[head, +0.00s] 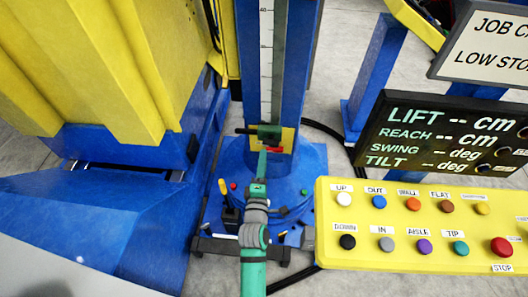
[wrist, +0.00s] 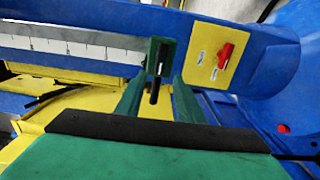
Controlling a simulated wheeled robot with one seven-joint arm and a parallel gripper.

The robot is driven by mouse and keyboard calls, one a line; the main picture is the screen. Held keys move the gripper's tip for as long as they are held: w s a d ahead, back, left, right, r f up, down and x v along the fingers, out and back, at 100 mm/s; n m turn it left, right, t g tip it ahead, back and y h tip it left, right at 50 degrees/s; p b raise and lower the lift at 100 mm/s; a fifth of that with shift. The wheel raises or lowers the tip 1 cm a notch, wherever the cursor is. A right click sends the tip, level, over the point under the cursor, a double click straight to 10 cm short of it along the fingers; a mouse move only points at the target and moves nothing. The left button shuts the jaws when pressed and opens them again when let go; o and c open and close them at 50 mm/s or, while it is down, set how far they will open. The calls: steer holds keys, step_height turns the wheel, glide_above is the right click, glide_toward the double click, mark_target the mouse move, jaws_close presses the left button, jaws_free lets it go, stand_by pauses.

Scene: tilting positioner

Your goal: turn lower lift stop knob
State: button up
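A dark green block (head: 270,133) sits on the scaled blue column (head: 297,60), with a black knob or pin (head: 243,130) sticking out to its left; I take this as the lift stop and its knob. In the wrist view the block (wrist: 160,55) is ahead and the black knob (wrist: 155,92) points toward me. My gripper (head: 262,165) is just below the block in the head view. In the wrist view my gripper (wrist: 157,95) is open, its two green fingers either side of the knob's line. Whether they touch it, I cannot tell.
A red lever (wrist: 226,53) on a yellow plate (wrist: 212,68) is close beside the block. A yellow button panel (head: 400,215) and a dark readout board (head: 440,135) are at the right. A large yellow and blue machine body (head: 90,80) fills the left.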

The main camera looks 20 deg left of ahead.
steer(key=shift+v, duration=1.5)
steer(key=shift+s, duration=0.1)
steer(key=s+d+f+m+g+h, duration=0.1)
steer(key=s+d+f+m, duration=0.1)
steer(key=s+d+m, duration=0.55)
steer(key=s+d+f+m+h, duration=0.1)
steer(key=s+d+f+m, duration=0.25)
steer(key=s, duration=0.65)
steer(key=s+d+r+m+h, duration=0.1)
steer(key=s+d+r+m, duration=0.1)
steer(key=s, duration=0.3)
steer(key=s+d+r+m+h, duration=0.1)
steer(key=s+d+r+m, duration=0.1)
steer(key=s+m, duration=0.3)
steer(key=s+d+r+m+g+h, duration=0.1)
steer(key=s+d+r+m, duration=0.1)
steer(key=s, duration=0.4)
steer(key=shift+s+d+m, duration=0.15)
steer(key=shift+d+m, duration=0.55)
steer(key=shift+d, duration=0.45)
